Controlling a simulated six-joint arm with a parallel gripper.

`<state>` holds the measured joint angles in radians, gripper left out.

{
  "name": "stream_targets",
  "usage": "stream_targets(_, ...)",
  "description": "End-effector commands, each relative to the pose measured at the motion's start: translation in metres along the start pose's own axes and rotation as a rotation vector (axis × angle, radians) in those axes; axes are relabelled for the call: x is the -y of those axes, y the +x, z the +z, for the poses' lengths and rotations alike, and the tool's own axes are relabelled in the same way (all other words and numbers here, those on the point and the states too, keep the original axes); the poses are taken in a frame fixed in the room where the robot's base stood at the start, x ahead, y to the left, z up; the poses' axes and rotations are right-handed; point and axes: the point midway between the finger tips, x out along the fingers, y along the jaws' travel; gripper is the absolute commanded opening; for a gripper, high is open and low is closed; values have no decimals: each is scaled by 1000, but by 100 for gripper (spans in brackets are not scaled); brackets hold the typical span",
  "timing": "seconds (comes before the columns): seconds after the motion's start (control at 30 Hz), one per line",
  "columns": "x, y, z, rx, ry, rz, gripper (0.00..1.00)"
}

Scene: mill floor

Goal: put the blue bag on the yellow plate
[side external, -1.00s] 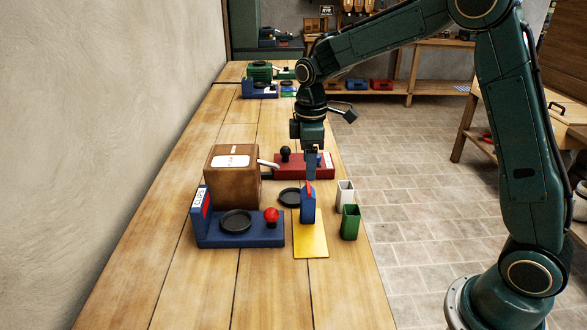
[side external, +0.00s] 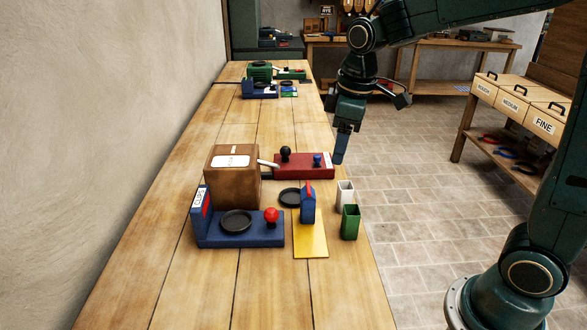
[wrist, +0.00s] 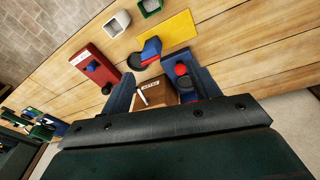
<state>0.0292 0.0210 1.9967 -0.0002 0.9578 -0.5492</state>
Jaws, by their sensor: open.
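The blue bag (side external: 308,208), with a red top, stands upright at the far end of the yellow plate (side external: 311,240) in the side view. In the wrist view the bag (wrist: 151,48) overlaps one end of the yellow plate (wrist: 180,35); I cannot tell whether its whole base is on it. My gripper (side external: 340,158) is raised behind and to the right of the bag, clear of it. In the wrist view my gripper (wrist: 162,72) has its two fingers wide apart with nothing held between them.
A black dish (side external: 289,197) sits just left of the bag. A white bin (side external: 345,194) and a green bin (side external: 350,223) stand right of it. A blue scale (side external: 240,235), brown box (side external: 232,177) and red device (side external: 304,167) are nearby. The front of the bench is clear.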

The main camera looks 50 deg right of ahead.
Motion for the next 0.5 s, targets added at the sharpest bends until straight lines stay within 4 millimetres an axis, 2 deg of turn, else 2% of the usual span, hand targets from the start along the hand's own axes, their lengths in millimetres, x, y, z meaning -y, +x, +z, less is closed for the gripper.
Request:
stream_targets(0.03,6,-10,8,-19,25,11,62)
stream_targets(0.2,25,-32,36,-75,122,37,62)
stream_targets(0.5,58,-55,86,-178,294,69,62)
